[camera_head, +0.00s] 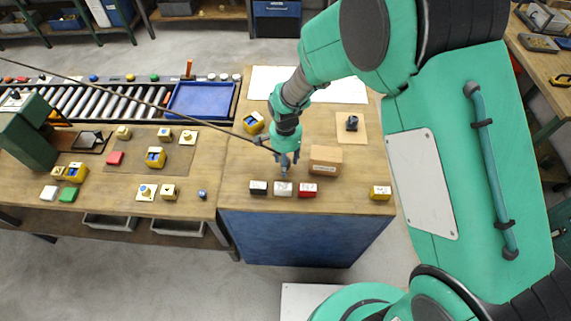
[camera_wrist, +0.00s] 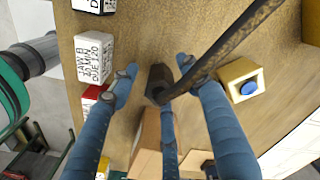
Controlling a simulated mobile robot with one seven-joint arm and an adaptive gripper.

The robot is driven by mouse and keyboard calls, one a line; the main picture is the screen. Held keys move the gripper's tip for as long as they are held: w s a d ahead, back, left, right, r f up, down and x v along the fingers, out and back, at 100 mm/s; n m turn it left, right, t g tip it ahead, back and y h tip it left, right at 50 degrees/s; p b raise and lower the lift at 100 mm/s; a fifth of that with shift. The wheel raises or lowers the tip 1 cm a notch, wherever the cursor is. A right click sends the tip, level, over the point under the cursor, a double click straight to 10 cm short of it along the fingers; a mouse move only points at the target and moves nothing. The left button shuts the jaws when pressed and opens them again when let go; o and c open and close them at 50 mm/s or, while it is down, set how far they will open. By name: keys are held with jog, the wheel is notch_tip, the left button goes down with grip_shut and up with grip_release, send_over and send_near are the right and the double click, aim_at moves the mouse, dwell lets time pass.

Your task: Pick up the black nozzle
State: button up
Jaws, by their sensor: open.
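The black nozzle, as far as I can tell, is the small dark round piece (camera_wrist: 157,78) on the wooden table top in the wrist view. My gripper (camera_wrist: 155,90) has its blue fingers open around it, seen from above, and I cannot tell whether any finger touches it. A dark rod or hose crosses in front and hides part of it. In the head view my gripper (camera_head: 285,165) points down over the table, behind the row of small boxes, and hides what is between its fingers. Another black piece (camera_head: 352,123) sits on a light wooden plate to the right.
A cardboard box (camera_head: 326,160) stands close right of my gripper. Black (camera_head: 258,187), white (camera_head: 282,189) and red (camera_head: 308,190) boxes line the front edge. A yellow block with blue top (camera_head: 253,123) stands behind left. A thin dark line runs from the left to my gripper.

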jog(key=shift+c, duration=0.2)
grip_shut()
jog(key=shift+r, duration=0.1)
notch_tip(320, 180, up, 10)
jog(key=shift+f+p, duration=0.1)
jog(key=shift+p, duration=0.55)
dwell(0.4)
